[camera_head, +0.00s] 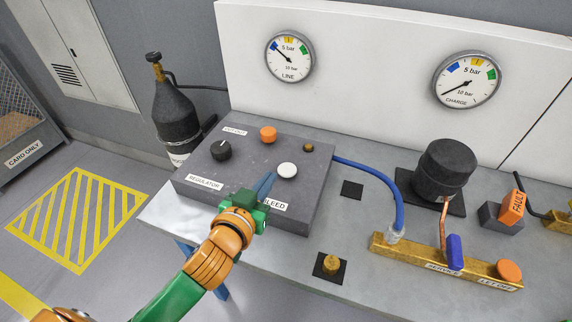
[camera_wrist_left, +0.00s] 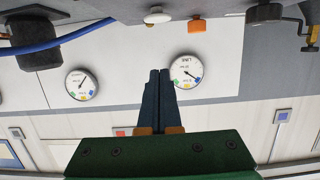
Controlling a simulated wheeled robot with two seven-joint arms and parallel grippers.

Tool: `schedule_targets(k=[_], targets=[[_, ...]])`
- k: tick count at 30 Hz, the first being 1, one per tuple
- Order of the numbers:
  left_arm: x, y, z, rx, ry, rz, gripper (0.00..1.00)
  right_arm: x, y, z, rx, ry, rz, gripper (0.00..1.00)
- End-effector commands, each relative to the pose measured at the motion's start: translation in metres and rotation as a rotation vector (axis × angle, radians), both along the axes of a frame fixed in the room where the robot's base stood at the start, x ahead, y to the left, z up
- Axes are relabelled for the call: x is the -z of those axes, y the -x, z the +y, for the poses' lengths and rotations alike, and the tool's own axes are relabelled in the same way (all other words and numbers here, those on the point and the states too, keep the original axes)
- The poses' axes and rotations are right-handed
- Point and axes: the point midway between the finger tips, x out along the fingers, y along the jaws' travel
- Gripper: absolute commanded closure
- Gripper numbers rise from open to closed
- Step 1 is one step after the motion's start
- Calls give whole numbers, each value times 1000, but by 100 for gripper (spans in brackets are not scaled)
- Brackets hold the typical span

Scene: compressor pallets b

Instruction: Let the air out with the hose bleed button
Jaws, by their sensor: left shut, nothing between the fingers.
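The white round bleed button (camera_head: 287,170) sits on top of the dark grey control box, behind a label partly hidden by my gripper, of which "LEED" shows. My left gripper (camera_head: 267,183) is shut and empty, its dark blue fingertips just left of and in front of the button; I cannot tell if they touch the box. In the left wrist view, upside down, the shut fingers (camera_wrist_left: 160,76) show with the white button (camera_wrist_left: 157,15) beyond them, apart in the picture. The blue hose (camera_head: 396,190) runs from the box to a brass manifold. The LINE gauge (camera_head: 289,57) needle points at the blue band.
The box also bears an orange button (camera_head: 268,134), a black regulator knob (camera_head: 221,151) and a small brass knob (camera_head: 308,147). The CHARGE gauge (camera_head: 467,79) needle points low left. The brass manifold (camera_head: 383,248) and a black canister (camera_head: 444,169) stand to the right.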

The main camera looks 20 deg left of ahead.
Motion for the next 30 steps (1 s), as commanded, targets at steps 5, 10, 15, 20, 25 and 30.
schedule_targets(k=[5, 10, 15, 20, 25, 30], targets=[[1, -6, 0, -1, -1, 1, 100, -1, 3, 0, 0, 0, 5, 50], [7, -36, -1, -1, -2, 0, 100, -7, 2, 0, 0, 0, 5, 50], [16, -72, -2, -2, -1, 1, 100, -11, 1, 1, 1, 0, 3, 50], [31, -99, -3, -1, 0, 3, 100, -11, 1, 1, 1, -2, 2, 50], [57, -97, -3, -1, 0, 3, 100, -7, 1, 1, 1, -2, 2, 50], [65, -97, -4, 0, 0, 2, 100, -7, 1, 1, 1, -2, 1, 50]])
